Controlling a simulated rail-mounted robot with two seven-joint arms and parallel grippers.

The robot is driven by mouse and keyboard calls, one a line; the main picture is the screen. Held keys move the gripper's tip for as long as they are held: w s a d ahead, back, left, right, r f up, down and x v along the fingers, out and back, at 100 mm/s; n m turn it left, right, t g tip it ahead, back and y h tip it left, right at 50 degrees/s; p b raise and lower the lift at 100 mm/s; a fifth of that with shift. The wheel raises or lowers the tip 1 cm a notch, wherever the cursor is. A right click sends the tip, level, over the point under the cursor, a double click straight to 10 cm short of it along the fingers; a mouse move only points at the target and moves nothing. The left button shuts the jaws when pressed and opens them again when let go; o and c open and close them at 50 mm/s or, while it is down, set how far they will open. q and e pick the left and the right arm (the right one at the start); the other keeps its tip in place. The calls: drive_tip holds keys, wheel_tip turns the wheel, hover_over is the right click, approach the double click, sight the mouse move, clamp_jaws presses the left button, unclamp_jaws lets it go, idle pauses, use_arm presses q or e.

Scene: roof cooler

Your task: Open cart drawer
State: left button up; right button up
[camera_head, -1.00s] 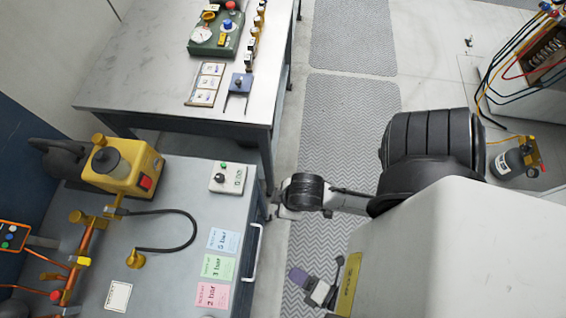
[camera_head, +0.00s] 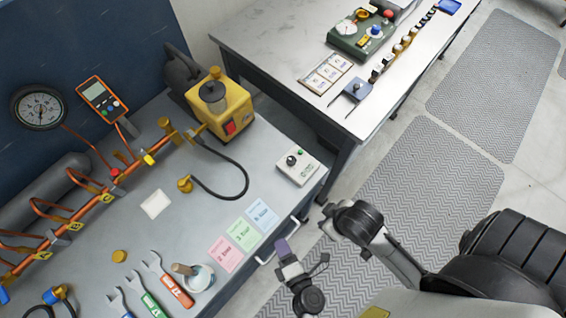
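The cart (camera_head: 92,268) has a grey top, and its front side faces right. A pale bar handle (camera_head: 265,260) runs along that side, just below the top's edge. The drawer front is seen too steeply to make out, and no open gap shows. My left gripper (camera_head: 284,250), with a purple fingertip part, is beside the handle, close to its middle. I cannot tell whether it touches the handle or how far its fingers are apart. My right gripper is not in view.
On the cart top are a yellow pump (camera_head: 222,110), a switch box (camera_head: 297,167), coloured cards (camera_head: 240,236), a mug (camera_head: 198,278) and wrenches (camera_head: 168,283). A second bench (camera_head: 270,55) stands behind. Matted floor (camera_head: 415,190) lies open to the right.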

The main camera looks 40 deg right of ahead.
use_arm(q)
drive_tip(key=shift+w+d+f, duration=0.1)
drive_tip(key=shift+w+d, duration=0.05)
drive_tip(key=shift+w, duration=0.4)
clamp_jaws()
